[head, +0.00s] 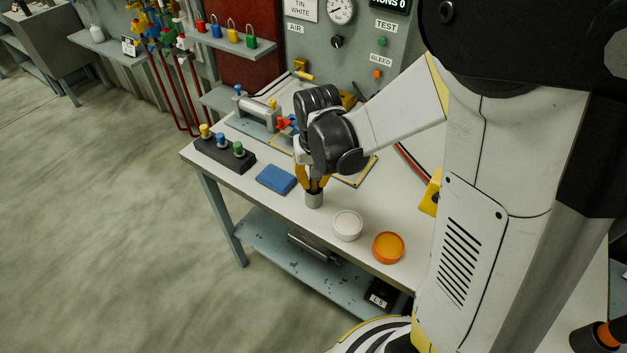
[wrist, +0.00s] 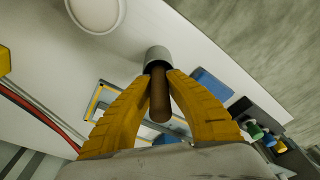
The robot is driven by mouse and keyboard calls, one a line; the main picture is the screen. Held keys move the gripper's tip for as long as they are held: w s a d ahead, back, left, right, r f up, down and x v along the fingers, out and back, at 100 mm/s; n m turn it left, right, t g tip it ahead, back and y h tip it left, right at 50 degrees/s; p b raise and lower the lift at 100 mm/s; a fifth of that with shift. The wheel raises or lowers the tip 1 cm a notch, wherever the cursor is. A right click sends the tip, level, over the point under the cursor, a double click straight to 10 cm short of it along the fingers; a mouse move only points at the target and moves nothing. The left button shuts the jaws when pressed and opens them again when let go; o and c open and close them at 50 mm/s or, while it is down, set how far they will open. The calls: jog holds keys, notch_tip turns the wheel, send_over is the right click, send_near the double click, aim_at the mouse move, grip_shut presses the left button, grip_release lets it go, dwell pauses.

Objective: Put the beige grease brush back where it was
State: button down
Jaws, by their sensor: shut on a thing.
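My gripper (head: 313,185) is over the table, its yellow fingers shut on a brown handle, which I take to be the grease brush (wrist: 160,103). The fingers also show in the wrist view (wrist: 160,76). The handle stands roughly upright. Its far end reaches the mouth of a small grey metal cup (head: 314,201), also seen in the wrist view (wrist: 156,54). The brush's head is hidden, so I cannot tell how deep it sits in the cup. The fingertips are right by the cup's rim.
A white round tub (head: 347,226) and an orange tub (head: 388,247) stand right of the cup. A blue pad (head: 276,179) and a dark block with coloured knobs (head: 224,152) lie to the left. A cylinder fixture (head: 258,113) stands behind.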

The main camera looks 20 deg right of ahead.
jog(key=shift+f, duration=0.2)
jog(key=c, duration=1.5)
grip_release()
jog(key=shift+o, duration=0.2)
jog(key=shift+r, duration=0.15)
notch_tip(320, 180, up, 12)
jog(key=s+p, duration=0.2)
jog(key=p, duration=0.3)
jog(key=s+r+n+t, duration=0.1)
jog(key=s+r+t, duration=0.4)
jog(key=s+r, duration=0.3)
jog(key=s, duration=0.3)
jog(key=shift+n, duration=0.4)
jog(key=shift+s+f+b, duration=0.1)
jog(key=shift+f+b, duration=0.05)
jog(key=shift+b, duration=0.15)
notch_tip(320, 180, down, 2)
jog(key=shift+f+b, duration=0.1)
jog(key=shift+b, duration=0.95)
